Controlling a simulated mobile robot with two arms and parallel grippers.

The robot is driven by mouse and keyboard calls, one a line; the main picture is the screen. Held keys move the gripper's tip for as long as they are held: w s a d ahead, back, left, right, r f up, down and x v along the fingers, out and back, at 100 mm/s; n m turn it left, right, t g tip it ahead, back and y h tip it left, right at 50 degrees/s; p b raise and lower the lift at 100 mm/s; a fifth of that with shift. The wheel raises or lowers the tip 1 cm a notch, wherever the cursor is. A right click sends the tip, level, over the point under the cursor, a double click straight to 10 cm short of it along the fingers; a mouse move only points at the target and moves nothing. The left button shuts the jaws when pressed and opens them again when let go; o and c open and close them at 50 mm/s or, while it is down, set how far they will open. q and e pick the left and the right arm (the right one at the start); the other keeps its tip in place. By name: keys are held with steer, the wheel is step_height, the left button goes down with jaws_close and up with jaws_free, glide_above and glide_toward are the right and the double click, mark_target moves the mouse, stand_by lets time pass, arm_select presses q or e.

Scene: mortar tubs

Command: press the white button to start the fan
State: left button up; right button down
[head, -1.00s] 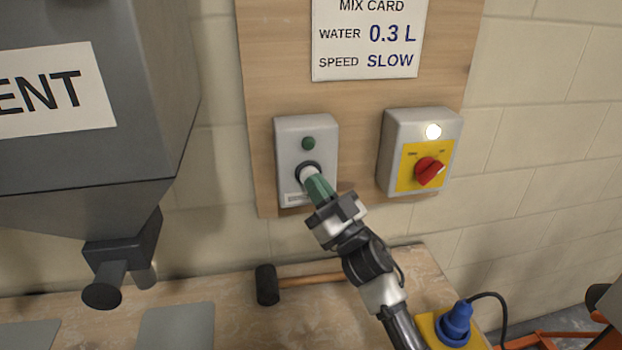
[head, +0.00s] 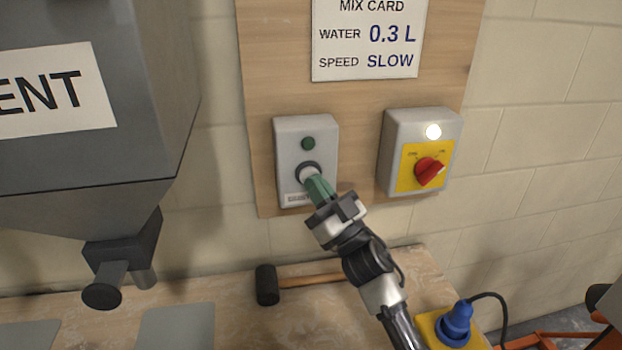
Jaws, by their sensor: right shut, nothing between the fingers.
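The white button (head: 306,171) sits in a dark ring on the lower part of a grey box (head: 292,150) fixed to a wooden board. A dark green lamp (head: 308,143) is above it and looks unlit. My right gripper (head: 313,181) is shut and empty, with its green fingertips at the button's lower right edge. The fingers cover part of the button, and I cannot tell whether they press it in. My left gripper is not in view.
A second grey box (head: 400,125) to the right has a lit white lamp and a red rotary switch (head: 428,171). A mallet (head: 267,285) lies on the bench below. A dark hopper (head: 85,170) fills the left side. A blue plug (head: 455,325) is at lower right.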

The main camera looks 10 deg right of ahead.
steer(key=shift+w, duration=0.1)
stand_by(0.6)
steer(key=shift+w, duration=0.3)
steer(key=shift+s+r, duration=0.1)
steer(key=shift+s, duration=0.25)
stand_by(0.3)
steer(key=s+p, duration=0.2)
steer(key=s, duration=0.4)
steer(key=shift+p, duration=0.4)
steer(key=shift+f, duration=0.2)
